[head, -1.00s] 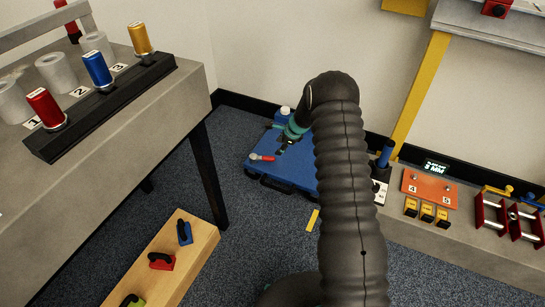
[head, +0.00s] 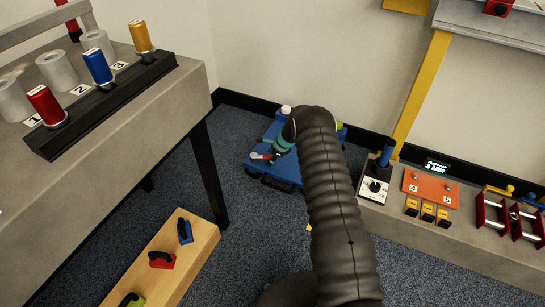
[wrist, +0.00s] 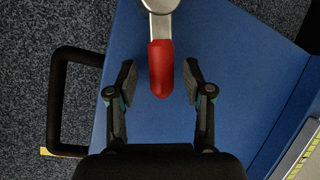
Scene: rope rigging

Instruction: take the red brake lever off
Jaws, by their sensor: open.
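The red brake lever (wrist: 161,68) has a red grip on a silver metal arm, above the flat blue top (wrist: 230,75) of a low platform. In the head view the lever (head: 257,156) shows small at the platform's left side. My gripper (wrist: 159,80) is open, with one finger on each side of the red grip and a gap on both sides. In the head view my gripper (head: 271,154) is close beside the lever and partly hides it. The far end of the lever's metal arm is cut off at the top of the wrist view.
A black handle (wrist: 57,100) sticks out at the platform's left edge. A low grey ledge with a dial box (head: 374,187) is at right. Carpet lies between.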

